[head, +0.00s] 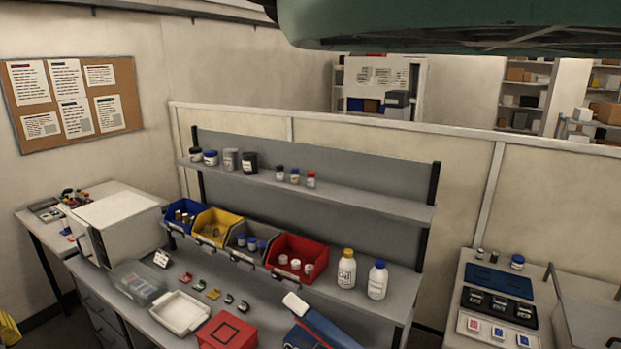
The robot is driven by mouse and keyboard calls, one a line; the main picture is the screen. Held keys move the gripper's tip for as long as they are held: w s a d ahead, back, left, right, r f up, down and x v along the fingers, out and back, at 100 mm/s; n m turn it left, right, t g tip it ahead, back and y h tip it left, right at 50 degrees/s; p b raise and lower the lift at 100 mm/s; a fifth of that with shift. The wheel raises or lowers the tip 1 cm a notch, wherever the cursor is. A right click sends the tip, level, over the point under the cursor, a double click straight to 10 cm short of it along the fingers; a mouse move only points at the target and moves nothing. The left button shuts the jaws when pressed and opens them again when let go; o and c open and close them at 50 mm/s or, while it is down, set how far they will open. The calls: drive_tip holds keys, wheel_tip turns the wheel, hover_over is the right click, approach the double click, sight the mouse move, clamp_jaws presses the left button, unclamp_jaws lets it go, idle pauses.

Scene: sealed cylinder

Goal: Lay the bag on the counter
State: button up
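I cannot make out a bag for certain in the head view. The grey counter (158,322) runs along the partition below a raised shelf. Its front edge is cut off by the bottom of the picture. A second pale counter (462,285) stands at the right. My gripper does not show, so I cannot see whether it holds anything.
The near counter carries a white tray (160,305), a clear box (139,282), a red box (227,333), a blue device (318,333) and several small clips. Coloured bins and two white bottles line its back. A dark green shape covers the top right.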

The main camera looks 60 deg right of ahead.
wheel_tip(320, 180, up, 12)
drive_tip(key=p, duration=0.9)
drive_tip(key=shift+p, duration=0.4)
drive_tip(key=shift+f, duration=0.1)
